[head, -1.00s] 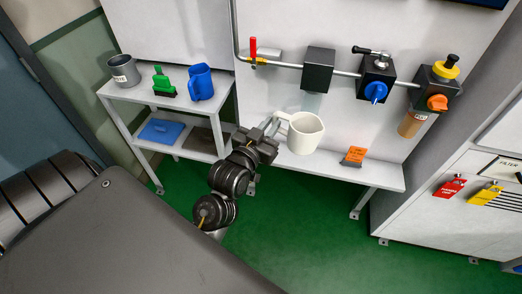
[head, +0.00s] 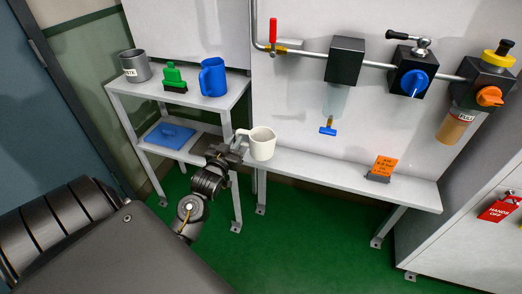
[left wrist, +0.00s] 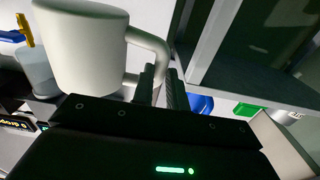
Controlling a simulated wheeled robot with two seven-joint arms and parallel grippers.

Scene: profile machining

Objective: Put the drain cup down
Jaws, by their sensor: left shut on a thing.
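The cream drain cup (head: 263,146) is upright at the left end of the low grey bench (head: 330,172). My left gripper (head: 240,143) is shut on its handle, from the cup's left side. I cannot tell whether the cup's base touches the bench or hangs just above it. In the left wrist view the cup (left wrist: 82,45) fills the upper left, and the dark fingers (left wrist: 162,85) close on the handle. My right gripper is out of view.
An orange sign (head: 384,168) stands on the bench's right part; the middle is clear. The two-tier shelf at left holds a grey bin (head: 135,67), green brush (head: 174,78), blue jug (head: 213,78) and blue item (head: 168,136). A filter bowl (head: 335,100) hangs above the bench.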

